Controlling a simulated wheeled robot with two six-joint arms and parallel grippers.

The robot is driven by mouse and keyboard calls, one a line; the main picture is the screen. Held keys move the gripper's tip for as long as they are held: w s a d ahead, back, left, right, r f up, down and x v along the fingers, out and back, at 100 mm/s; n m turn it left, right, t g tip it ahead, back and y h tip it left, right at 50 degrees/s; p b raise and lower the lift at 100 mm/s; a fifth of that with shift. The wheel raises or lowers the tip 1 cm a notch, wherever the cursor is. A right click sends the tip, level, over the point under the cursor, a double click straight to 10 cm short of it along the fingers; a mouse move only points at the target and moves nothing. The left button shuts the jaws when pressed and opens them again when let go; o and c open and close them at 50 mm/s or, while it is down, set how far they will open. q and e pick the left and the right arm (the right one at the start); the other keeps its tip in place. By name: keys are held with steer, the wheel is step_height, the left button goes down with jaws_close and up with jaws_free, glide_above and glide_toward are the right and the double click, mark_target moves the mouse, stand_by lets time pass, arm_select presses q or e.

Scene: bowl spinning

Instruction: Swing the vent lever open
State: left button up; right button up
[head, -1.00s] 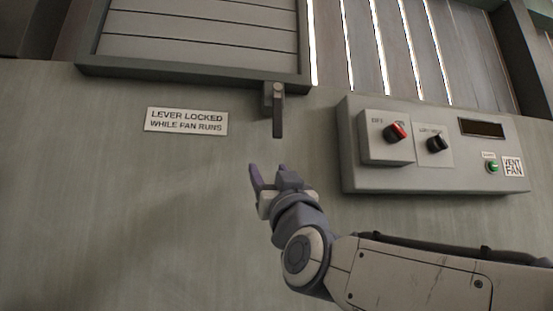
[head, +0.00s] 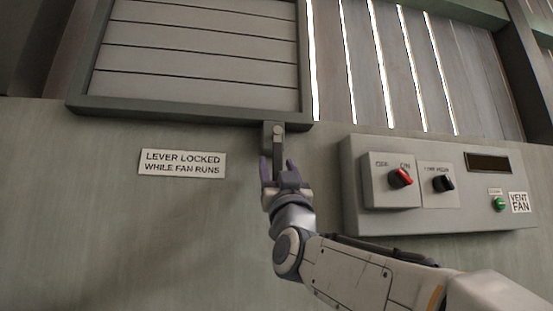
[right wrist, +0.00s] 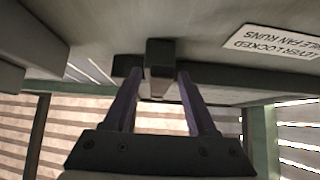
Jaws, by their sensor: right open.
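The vent lever (head: 277,142) is a short dark grey bar that hangs straight down from a bracket under the vent's lower frame. The vent (head: 200,60) is a framed panel of horizontal grey slats that lie shut. My right gripper (head: 278,164) is open just below the lever, its purple fingers pointing up at the lever's lower end. In the right wrist view, the lever (right wrist: 159,60) stands between the two spread fingertips (right wrist: 157,76), with a gap on each side. My left gripper is out of view.
A sign (head: 182,162) on the wall reads "LEVER LOCKED WHILE FAN RUNS". A control box (head: 440,215) at right carries a red-marked OFF/ON knob (head: 401,177), a black knob (head: 443,184), a dark display (head: 487,162) and a green light (head: 499,203). The wall below the sign is clear.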

steer(key=shift+w, duration=0.1)
steer(key=shift+c, duration=0.3)
jaws_close()
stand_by(1.2)
